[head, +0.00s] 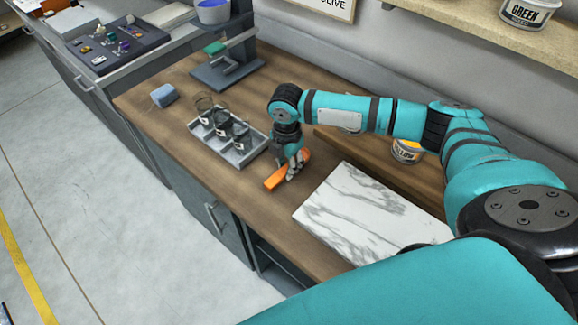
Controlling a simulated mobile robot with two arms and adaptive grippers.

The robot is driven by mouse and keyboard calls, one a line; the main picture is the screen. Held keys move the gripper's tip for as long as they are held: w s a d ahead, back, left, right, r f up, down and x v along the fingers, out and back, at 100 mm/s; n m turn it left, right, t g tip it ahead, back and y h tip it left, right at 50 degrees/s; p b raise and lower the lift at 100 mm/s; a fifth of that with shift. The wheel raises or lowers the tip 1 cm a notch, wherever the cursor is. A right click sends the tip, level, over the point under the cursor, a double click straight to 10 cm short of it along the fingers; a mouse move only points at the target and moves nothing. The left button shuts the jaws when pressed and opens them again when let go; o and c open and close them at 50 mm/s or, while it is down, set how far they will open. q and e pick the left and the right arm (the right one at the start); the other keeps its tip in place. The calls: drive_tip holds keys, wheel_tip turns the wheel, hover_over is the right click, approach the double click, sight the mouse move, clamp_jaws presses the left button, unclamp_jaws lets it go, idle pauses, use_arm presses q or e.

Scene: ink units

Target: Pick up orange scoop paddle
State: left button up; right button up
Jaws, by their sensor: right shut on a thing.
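The orange scoop paddle (274,182) is at the middle of the wooden counter, between a grey tray and a white marble slab. My right gripper (292,172) points down over it and is shut on it. The fingers hide part of the paddle. I cannot tell whether the paddle touches the counter or is slightly raised. My left gripper is not in view.
A grey tray (240,160) with several dark glass cups stands left of the paddle. The marble slab (365,215) lies to its right.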

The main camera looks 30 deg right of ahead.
clamp_jaws()
drive_tip(key=shift+r, duration=0.1)
drive_tip(key=shift+r+b, duration=0.35)
drive_tip(key=shift+r, duration=0.2)
wheel_tip(320, 180, up, 2)
drive_tip(key=shift+s+a+r+b, duration=0.1)
drive_tip(key=shift+b, duration=0.35)
drive_tip(key=s+a+b, duration=0.1)
drive_tip(key=s+a, duration=0.1)
drive_tip(key=s, duration=0.2)
drive_tip(key=s+a+r, duration=0.1)
drive_tip(key=s+a, duration=0.2)
drive_tip(key=s, duration=0.2)
drive_tip(key=s+a+b, duration=0.1)
drive_tip(key=s+a, duration=0.1)
drive_tip(key=s, duration=0.3)
drive_tip(key=shift+a+r+b, duration=0.2)
drive_tip(key=shift+r+b, duration=0.05)
drive_tip(key=shift+b, duration=0.1)
